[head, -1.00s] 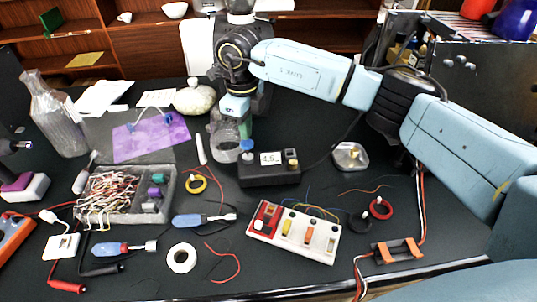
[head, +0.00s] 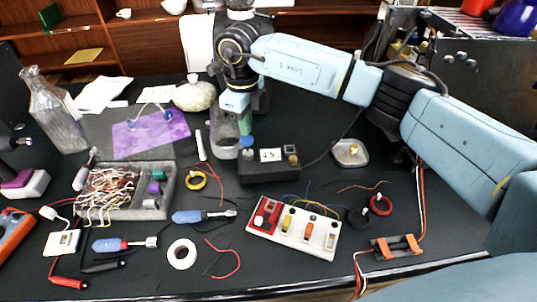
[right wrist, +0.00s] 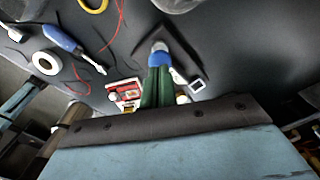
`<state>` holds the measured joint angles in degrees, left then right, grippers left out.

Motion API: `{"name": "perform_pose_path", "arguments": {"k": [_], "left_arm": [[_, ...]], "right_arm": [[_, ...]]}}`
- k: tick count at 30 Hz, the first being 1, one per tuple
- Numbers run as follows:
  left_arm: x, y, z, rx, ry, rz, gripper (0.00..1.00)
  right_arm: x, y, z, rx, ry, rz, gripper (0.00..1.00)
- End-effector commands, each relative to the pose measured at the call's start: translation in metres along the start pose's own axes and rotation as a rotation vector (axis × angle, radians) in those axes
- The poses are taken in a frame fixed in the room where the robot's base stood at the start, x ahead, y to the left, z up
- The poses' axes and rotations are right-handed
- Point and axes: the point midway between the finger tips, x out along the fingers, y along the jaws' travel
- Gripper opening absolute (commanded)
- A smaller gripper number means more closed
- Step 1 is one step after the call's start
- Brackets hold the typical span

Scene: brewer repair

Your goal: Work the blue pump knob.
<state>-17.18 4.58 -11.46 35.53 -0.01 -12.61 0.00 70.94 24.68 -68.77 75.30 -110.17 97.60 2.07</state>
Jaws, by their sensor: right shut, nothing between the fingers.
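My right gripper (head: 245,124) points down just above and behind the blue knob, partly hidden by the arm. In the right wrist view its green fingers (right wrist: 158,84) are together, with the blue knob (right wrist: 157,58) right at their tips. Whether they touch it I cannot tell. My left gripper is not in view.
A white switch panel (head: 318,243) lies in front of the box. Screwdrivers (head: 203,215), tape rolls (head: 182,257) and loose wires lie around it. A grey parts tray (head: 120,212) is to the left. A tall bottle (head: 58,115) stands at the far left.

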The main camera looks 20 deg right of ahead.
Motion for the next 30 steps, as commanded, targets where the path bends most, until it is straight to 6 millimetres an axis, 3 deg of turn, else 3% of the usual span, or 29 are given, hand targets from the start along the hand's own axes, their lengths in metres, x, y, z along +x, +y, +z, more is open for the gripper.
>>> {"name": "perform_pose_path", "arguments": {"k": [30], "left_arm": [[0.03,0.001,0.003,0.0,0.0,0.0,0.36]], "right_arm": [[0.043,0.0,-0.001,0.001,0.003,0.001,0.0]]}}
